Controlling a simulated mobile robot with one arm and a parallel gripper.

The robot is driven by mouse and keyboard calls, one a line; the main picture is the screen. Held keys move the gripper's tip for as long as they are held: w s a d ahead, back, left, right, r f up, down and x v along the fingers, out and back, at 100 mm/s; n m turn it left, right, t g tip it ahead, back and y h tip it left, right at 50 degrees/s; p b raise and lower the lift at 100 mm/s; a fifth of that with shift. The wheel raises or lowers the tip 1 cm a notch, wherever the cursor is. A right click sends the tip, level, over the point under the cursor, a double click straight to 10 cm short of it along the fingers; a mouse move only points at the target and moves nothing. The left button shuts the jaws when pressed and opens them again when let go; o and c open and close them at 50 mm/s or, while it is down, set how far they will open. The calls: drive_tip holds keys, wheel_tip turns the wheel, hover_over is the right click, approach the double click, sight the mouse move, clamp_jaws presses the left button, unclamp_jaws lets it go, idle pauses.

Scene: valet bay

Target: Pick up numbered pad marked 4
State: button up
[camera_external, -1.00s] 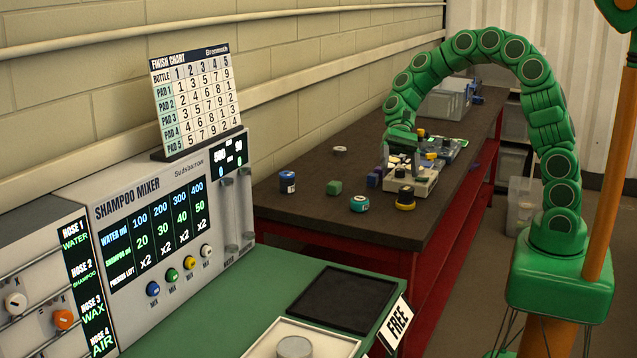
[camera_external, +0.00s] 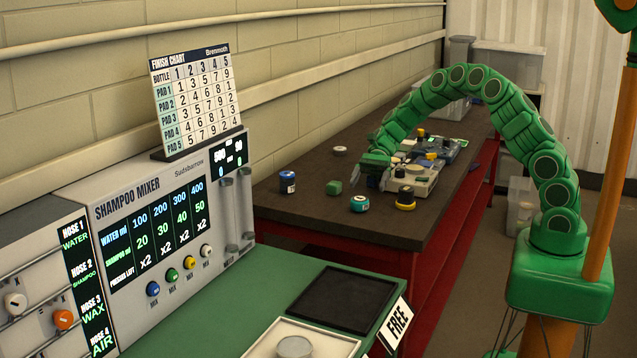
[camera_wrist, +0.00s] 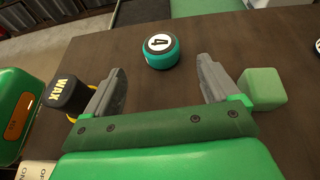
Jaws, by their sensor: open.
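The numbered pad marked 4 (camera_wrist: 161,51) is a short round teal pad with a dark top edge and a white disc bearing a black 4. It lies flat on the dark table, and in the external view the teal pad (camera_external: 359,204) is near the table's front part. My gripper (camera_wrist: 160,86) is open and empty. In the wrist view the pad sits just beyond the fingertips, roughly midway between them. In the external view my gripper (camera_external: 372,176) is low over the table, behind the pad.
A green block (camera_wrist: 263,88) is right of the right finger. A black and yellow WAX pot (camera_wrist: 68,94) is left of the left finger. A blue-banded pot (camera_external: 287,183) stands near the wall side. A tray of items (camera_external: 425,184) lies right of my gripper.

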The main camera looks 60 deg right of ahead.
sight(361, 197)
drive_tip(key=shift+x, duration=3.8)
drive_tip(key=shift+f, duration=0.1)
drive_tip(key=c, duration=1.1)
drive_tip(key=shift+c, duration=0.2)
